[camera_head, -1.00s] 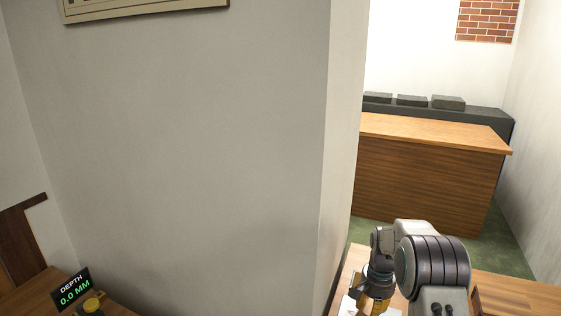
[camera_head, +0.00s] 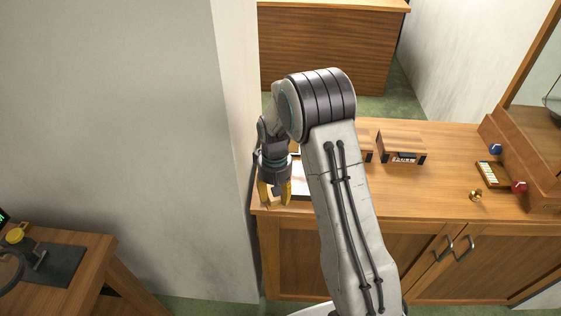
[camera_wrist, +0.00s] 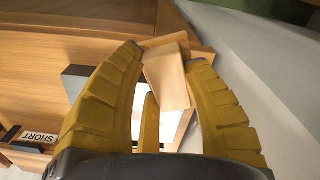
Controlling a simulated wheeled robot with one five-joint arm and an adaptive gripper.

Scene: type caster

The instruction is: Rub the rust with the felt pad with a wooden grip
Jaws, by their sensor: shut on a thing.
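My gripper (camera_head: 276,198) hangs over the left end of the wooden counter in the head view, its yellow fingers pointing down. In the wrist view my gripper (camera_wrist: 164,60) is shut on a plain light-wood block (camera_wrist: 167,80), which looks like the wooden grip of the pad. The felt face is hidden. A pale, white-faced panel (camera_head: 300,180) lies on the counter beside and partly behind the gripper. I cannot make out any rust in either view.
Wooden boxes stand on the counter (camera_head: 455,150), one with a dark label (camera_head: 404,157). At the right are a small tray (camera_head: 492,174), a brass knob (camera_head: 475,195) and a glass-fronted case. A wall corner stands close to my gripper's left. A lower table (camera_head: 85,255) is at far left.

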